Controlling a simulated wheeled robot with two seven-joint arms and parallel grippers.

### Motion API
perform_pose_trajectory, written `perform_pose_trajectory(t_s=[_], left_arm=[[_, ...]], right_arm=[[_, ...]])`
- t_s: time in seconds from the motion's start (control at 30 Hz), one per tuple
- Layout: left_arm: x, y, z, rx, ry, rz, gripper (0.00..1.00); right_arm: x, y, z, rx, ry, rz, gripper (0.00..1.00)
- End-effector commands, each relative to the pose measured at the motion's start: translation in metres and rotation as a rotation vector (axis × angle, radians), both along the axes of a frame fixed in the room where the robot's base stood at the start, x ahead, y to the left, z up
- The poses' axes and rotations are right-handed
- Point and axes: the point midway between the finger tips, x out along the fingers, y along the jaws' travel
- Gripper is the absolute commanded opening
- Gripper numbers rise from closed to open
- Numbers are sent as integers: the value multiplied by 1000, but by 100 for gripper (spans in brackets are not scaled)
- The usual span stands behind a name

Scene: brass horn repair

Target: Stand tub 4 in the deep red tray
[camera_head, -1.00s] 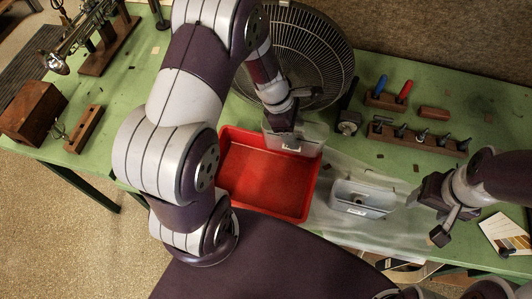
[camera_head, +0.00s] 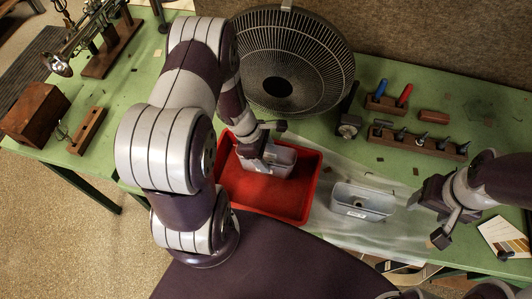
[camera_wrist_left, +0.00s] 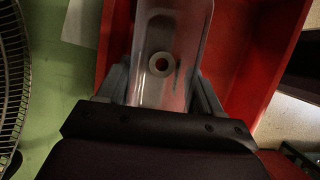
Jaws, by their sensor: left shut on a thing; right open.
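The deep red tray (camera_head: 299,190) sits on the green bench in front of the fan. My left gripper (camera_head: 262,152) is shut on a grey translucent tub (camera_head: 279,161), which is over or inside the back part of the tray and looks upright. I cannot tell whether its base touches the tray floor. In the left wrist view, the tub (camera_wrist_left: 172,30) is between the fingers, with a pale ring inside it and the red tray (camera_wrist_left: 262,50) around it. The tub's number is not readable. My right gripper (camera_head: 441,222) is open and empty at the right.
A second grey tub (camera_head: 361,202) stands right of the tray on a clear sheet. A large fan (camera_head: 290,62) stands behind the tray. Tool racks (camera_head: 420,140) with red and blue handles are at the back right. A wooden box (camera_head: 35,113) is far left.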

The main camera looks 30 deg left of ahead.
Motion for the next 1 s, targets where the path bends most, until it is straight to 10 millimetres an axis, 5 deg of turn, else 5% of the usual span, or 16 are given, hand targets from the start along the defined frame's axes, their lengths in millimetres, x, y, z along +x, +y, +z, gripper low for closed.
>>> perform_pose_trajectory(t_s=[0.03, 0.07, 0.1, 0.13, 0.53, 1.0], left_arm=[[0, 0, -4, 0, 0, 0, 35], [0, 0, -2, 0, 0, 0, 75], [0, 0, -1, 0, 0, 0, 88], [0, 0, -1, 0, 0, 0, 91], [0, 3, 10, 0, -2, 1, 91], [-9, 41, 102, 2, -3, 2, 91]], right_arm=[[0, 0, -4, 0, 0, 0, 61], [0, 0, -2, 0, 0, 0, 61], [0, 0, -2, 0, 0, 0, 61], [0, 0, -2, 0, 0, 0, 61], [0, 0, 2, 0, 0, 0, 61], [0, 0, -2, 0, 0, 0, 61]])
